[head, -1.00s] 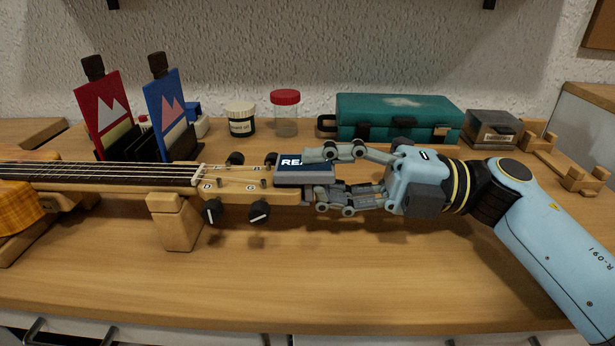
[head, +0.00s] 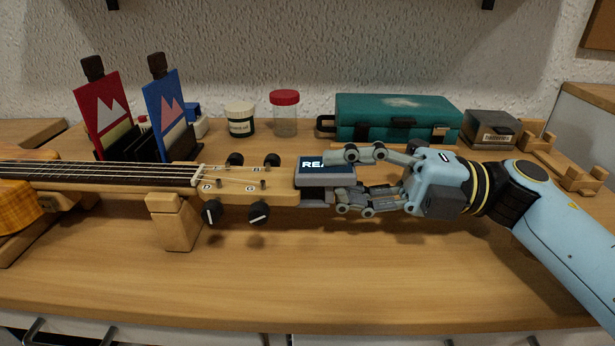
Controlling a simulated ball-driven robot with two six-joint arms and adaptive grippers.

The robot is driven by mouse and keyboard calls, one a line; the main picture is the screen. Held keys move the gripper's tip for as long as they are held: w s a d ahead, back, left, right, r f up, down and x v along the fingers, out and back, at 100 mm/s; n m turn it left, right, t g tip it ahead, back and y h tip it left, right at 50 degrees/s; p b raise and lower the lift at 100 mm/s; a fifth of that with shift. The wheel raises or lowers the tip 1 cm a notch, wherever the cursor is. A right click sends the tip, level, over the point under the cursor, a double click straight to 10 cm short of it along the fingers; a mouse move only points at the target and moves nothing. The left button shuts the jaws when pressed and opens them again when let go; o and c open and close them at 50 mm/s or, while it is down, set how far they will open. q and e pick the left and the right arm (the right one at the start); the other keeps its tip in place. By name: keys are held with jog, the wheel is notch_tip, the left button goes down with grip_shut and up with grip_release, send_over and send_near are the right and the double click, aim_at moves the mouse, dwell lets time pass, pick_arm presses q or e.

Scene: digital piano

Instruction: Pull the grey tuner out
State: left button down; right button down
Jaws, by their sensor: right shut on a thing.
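The grey tuner (head: 312,181) has a dark screen with white letters, partly covered by my fingers. It is at the right end of the guitar's wooden headstock (head: 235,187). My right gripper (head: 345,178) comes in from the right and is shut on the tuner, one finger above and one below. The tuner's left edge lies at the headstock's tip; I cannot tell whether they still touch. The headstock has several dark tuning knobs (head: 258,212) and letters by the pegs. My left gripper is not in view.
A wooden neck rest (head: 173,222) supports the guitar. Behind are a red card (head: 103,115), a blue card (head: 168,110), a cream jar (head: 239,120), a red-lidded jar (head: 285,115), a teal case (head: 395,117) and a dark box (head: 489,127). The front of the bench is clear.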

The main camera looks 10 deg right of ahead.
jog(key=shift+s+d+f, duration=0.1)
jog(key=shift+d+f, duration=0.25)
jog(key=shift+d, duration=0.2)
jog(key=shift+r, duration=0.15)
jog(key=shift+d, duration=0.1)
jog(key=shift+v, duration=2.45)
